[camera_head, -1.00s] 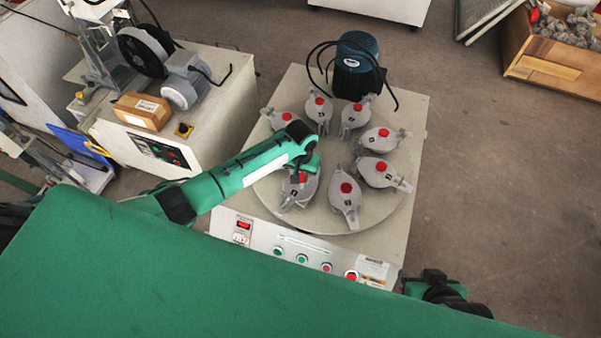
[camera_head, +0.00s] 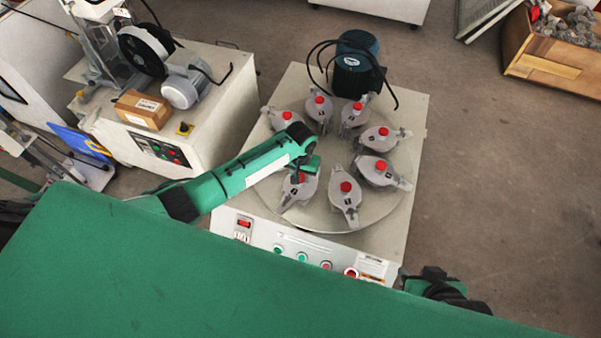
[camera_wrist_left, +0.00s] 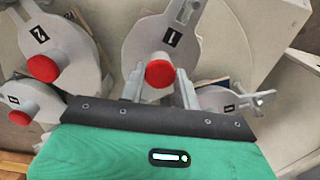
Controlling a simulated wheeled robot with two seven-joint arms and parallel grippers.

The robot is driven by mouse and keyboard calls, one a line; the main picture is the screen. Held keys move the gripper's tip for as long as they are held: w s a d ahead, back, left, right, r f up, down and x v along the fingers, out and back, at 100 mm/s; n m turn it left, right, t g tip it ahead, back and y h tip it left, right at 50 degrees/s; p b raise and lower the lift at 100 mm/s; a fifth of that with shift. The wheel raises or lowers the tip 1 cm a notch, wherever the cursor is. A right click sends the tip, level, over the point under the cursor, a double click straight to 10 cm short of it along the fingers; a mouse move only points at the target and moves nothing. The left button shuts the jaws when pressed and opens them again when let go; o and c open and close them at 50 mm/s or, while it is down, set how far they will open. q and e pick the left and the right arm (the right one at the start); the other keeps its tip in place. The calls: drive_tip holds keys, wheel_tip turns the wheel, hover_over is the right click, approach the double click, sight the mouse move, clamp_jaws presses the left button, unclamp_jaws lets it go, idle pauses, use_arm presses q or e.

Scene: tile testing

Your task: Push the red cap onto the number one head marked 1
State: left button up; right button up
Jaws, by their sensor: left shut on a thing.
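The head marked 1 (camera_wrist_left: 166,35) is a grey disc-shaped piece at the top middle of the left wrist view. Its red cap (camera_wrist_left: 160,72) sits at its near edge, between the two fingers of my left gripper (camera_wrist_left: 160,84). The gripper is shut on this cap. In the head view my left gripper (camera_head: 304,168) is over the front-left head (camera_head: 300,190) on the round turntable (camera_head: 318,222), partly hiding its red cap. Whether the cap is fully seated cannot be told. My right gripper is not in view; only part of my right arm shows at the bottom right.
Several other grey heads with red caps ring the turntable, including one marked 2 (camera_wrist_left: 57,45) close by on the left. A dark motor (camera_head: 356,65) with cables stands behind. A machine with a cardboard box (camera_head: 142,109) is at the left.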

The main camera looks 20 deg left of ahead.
idle(0.3)
use_arm(q)
drive_tip(key=o, duration=1.5)
